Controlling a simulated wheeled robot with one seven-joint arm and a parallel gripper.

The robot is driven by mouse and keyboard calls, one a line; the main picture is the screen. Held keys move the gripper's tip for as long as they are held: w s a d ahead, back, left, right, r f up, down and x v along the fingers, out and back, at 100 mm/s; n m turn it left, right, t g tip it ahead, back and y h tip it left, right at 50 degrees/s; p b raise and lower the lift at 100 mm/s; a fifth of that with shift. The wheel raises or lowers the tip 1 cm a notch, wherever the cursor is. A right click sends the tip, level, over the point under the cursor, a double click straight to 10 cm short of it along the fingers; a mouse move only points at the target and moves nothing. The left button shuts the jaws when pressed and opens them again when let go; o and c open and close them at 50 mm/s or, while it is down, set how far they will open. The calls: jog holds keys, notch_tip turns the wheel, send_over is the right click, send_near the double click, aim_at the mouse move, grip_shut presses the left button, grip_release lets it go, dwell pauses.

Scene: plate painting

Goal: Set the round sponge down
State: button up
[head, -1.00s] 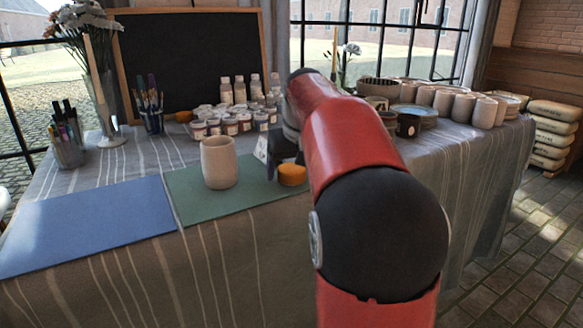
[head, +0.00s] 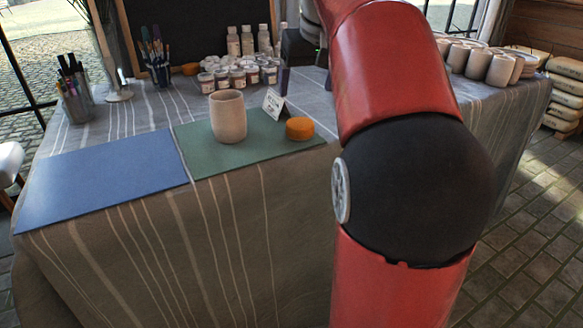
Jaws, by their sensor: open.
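The round sponge (head: 300,130) is orange-yellow and lies flat on the right part of the green mat (head: 200,160), near its right edge. Nothing touches it from above. My gripper (head: 305,80) is above and behind the sponge in the picture, clear of it. Its fingers are apart and nothing shows between them. My red arm hides part of the gripper's right side.
A beige cup (head: 228,117) stands on the green mat, left of the sponge. A small white card (head: 274,104) stands behind the sponge. Several paint jars (head: 238,77) are farther back. The blue mat (head: 105,178) is bare.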

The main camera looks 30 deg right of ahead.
jog(key=s+a+f+n, duration=0.1)
jog(key=s+a+f, duration=0.7)
jog(key=s+f, duration=0.2)
jog(key=s+a+f+t, duration=0.1)
jog(key=s+a+f, duration=0.6)
jog(key=s+f, duration=0.4)
jog(key=shift+s+a+n+y, duration=0.25)
jog(key=shift+a+n+y, duration=0.1)
jog(key=shift+n+y, duration=0.05)
